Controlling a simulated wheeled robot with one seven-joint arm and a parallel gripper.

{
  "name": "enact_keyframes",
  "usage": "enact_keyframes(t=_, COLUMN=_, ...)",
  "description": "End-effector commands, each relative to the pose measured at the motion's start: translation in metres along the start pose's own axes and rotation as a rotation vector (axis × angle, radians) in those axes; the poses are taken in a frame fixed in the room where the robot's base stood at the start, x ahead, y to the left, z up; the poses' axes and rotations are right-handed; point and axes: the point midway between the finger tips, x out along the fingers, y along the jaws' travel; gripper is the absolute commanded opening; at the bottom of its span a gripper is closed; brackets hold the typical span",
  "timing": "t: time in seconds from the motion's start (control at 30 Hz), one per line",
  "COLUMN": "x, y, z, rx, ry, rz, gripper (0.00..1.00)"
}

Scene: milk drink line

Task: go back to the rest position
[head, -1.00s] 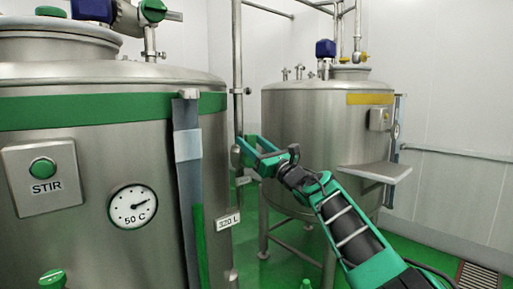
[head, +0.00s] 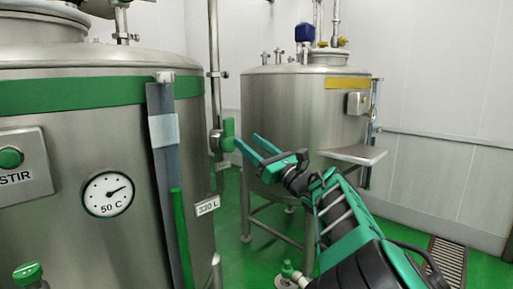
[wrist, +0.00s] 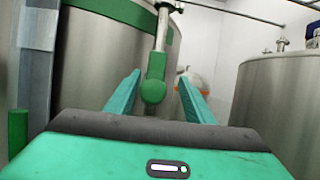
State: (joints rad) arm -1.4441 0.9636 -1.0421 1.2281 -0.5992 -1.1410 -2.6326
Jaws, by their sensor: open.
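My gripper (head: 247,139) is in the middle of the head view, its two green fingers apart and nothing between them. My arm stretches up to it from the lower right. A green valve handle (head: 228,135) on a vertical pipe stands just left of the fingertips, beside the near tank. In the wrist view, the handle (wrist: 154,80) hangs upright in line with the gap between the fingers, seemingly beyond their tips. I cannot tell the exact distance between them.
The near steel tank (head: 110,130) fills the left, with a STIR button (head: 10,158), a dial (head: 107,194) marked 50 C, a sight tube (head: 162,140) and a 330 L label (head: 207,205). A second tank (head: 290,115) with a side shelf (head: 352,154) stands behind my arm.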

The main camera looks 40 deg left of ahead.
Motion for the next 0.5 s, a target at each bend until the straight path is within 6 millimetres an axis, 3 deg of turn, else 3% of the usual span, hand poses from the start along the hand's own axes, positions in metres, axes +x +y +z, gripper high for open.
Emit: enact_keyframes(t=0.5, x=-0.0056, y=-0.0004, z=0.0004, rx=-0.001, ry=0.000, rz=-0.001, gripper=0.48)
